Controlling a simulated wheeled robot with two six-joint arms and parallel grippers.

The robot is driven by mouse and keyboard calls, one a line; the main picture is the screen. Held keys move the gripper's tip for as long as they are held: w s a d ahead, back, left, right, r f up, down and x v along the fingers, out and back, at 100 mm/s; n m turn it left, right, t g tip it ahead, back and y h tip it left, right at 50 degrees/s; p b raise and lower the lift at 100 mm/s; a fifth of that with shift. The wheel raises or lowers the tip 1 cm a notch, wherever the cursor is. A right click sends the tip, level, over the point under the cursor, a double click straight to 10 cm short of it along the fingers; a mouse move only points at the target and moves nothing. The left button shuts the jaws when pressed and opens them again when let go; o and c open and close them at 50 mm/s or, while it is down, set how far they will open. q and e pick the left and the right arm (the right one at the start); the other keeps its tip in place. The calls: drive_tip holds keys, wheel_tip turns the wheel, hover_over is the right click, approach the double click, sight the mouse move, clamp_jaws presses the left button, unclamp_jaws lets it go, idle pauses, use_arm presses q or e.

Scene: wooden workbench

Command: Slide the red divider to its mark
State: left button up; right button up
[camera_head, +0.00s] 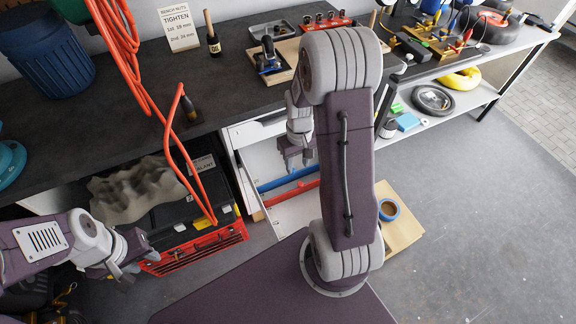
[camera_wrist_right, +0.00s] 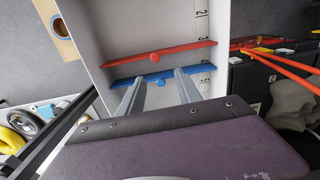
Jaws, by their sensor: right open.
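The red divider (camera_wrist_right: 185,49) stands across the white drawer (camera_wrist_right: 112,35), a round red knob at its middle. Its right end meets the numbered wall scale just past the 3 in the right wrist view. The blue divider (camera_wrist_right: 190,72) lies beside it, nearer my wrist. Both dividers (camera_head: 300,192) (camera_head: 285,180) also show in the head view. My right gripper (camera_wrist_right: 159,76) is open, its fingertips over the blue divider, one on each side of the blue knob; contact is unclear. My left gripper (camera_head: 139,267) is open and empty beside the red crate. No mark is identifiable as the divider's.
The dark workbench (camera_head: 120,110) runs above the drawer. A black toolbox (camera_head: 205,205) and red crate (camera_head: 200,250) stand left of the drawer. A roll of blue tape (camera_head: 389,209) lies on a board at the right. Orange cables (camera_head: 172,150) hang at left. The floor at right is clear.

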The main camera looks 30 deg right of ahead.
sight(300, 183)
drive_tip(key=f, duration=0.2)
drive_tip(key=s+f+b, duration=0.1)
drive_tip(key=f, duration=0.5)
drive_tip(key=shift+s+d, duration=0.2)
drive_tip(key=shift+d, duration=0.15)
drive_tip(key=shift+s+f, duration=0.1)
drive_tip(key=shift+f, duration=0.45)
use_arm(q)
drive_tip(key=shift+s+f, duration=0.5)
drive_tip(key=shift+f, duration=0.15)
use_arm(e)
clamp_jaws()
